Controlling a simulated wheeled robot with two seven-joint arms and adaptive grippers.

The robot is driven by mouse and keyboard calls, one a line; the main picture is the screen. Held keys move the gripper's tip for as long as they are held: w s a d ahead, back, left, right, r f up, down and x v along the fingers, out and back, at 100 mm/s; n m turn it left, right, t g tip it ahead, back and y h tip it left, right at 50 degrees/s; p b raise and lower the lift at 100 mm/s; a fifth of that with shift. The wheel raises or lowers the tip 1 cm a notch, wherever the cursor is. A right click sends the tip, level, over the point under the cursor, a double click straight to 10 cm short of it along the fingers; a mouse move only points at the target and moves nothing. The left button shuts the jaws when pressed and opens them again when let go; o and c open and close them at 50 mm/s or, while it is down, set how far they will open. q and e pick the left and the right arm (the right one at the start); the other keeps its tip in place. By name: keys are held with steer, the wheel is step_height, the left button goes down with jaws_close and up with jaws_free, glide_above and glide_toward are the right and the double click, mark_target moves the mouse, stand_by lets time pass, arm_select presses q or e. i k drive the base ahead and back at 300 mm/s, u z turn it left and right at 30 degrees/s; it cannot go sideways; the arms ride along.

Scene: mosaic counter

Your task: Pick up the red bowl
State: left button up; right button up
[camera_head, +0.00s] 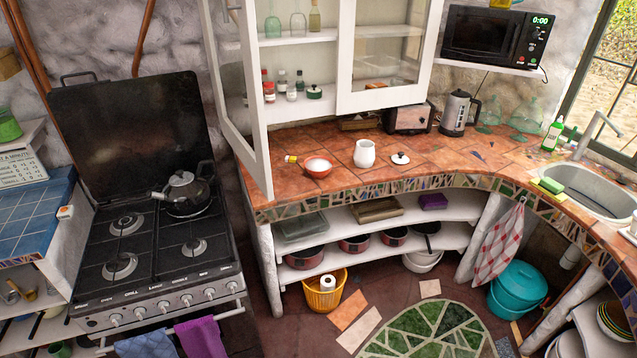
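Neither of my grippers shows in this view.
A white cabinet's open glass door (238,95) hangs at the left, close to the bowl. A small white lidded item (400,158), toaster (409,118) and grey kettle (458,112) stand farther right. A stove (160,245) with a kettle (187,190) is at left.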

mark_target(317, 166)
steer(key=z, duration=0.55)
steer(key=i, duration=1.2)
steer(key=u, duration=0.25)
